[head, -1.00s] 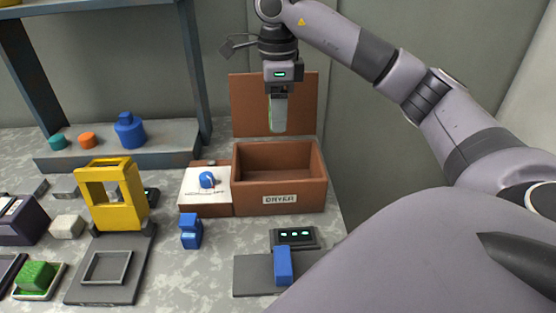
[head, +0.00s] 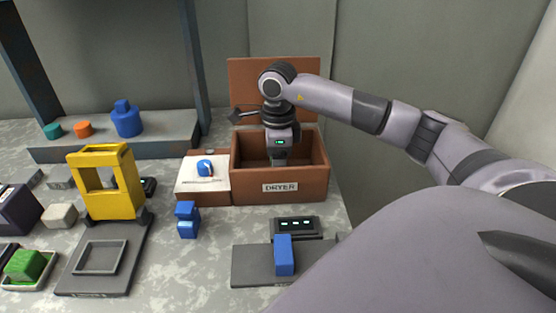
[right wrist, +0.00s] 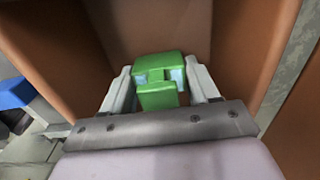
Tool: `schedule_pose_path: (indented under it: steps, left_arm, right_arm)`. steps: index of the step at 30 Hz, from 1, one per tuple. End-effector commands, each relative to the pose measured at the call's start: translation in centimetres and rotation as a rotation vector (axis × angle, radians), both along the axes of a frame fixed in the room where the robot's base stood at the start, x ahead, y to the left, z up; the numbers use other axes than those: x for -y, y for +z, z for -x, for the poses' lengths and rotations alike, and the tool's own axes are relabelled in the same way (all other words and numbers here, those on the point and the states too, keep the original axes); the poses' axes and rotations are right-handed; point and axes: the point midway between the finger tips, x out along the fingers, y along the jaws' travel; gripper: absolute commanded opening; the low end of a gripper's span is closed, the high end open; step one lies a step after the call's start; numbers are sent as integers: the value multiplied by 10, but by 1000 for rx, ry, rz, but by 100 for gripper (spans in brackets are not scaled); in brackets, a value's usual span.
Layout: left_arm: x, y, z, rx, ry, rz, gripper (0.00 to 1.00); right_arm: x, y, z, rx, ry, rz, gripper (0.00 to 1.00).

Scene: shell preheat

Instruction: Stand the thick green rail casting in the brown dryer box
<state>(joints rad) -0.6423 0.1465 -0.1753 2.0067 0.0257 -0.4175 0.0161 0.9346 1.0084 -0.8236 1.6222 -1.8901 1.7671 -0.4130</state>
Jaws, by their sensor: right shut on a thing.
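The brown dryer box (head: 308,183) stands open at the back centre, its lid upright behind it and a DRYER label on its front. My right gripper (head: 278,163) reaches down into the box, its fingertips hidden behind the front wall. In the right wrist view the gripper (right wrist: 160,78) is shut on the green rail casting (right wrist: 158,62), with brown box walls (right wrist: 250,40) around it. I cannot tell whether the casting touches the box floor. My left gripper is not in view.
A white panel with a blue knob (head: 205,168) adjoins the box's left side. A blue part (head: 187,220) stands in front. A yellow frame (head: 105,185), a green block (head: 25,265) in a tray and a blue block (head: 284,255) on a grey plate are nearby.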

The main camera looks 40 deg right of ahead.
Motion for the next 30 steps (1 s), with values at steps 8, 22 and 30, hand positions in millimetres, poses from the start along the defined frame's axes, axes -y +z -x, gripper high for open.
schedule_pose_path:
  steps: [8,22,30]
  left_arm:
    - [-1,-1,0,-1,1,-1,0]
    - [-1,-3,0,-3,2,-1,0]
    - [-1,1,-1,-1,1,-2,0]
  right_arm:
    - [0,-4,-1,3,0,-2,21]
    - [0,-7,0,1,0,-1,85]
    - [0,18,-1,6,-1,0,85]
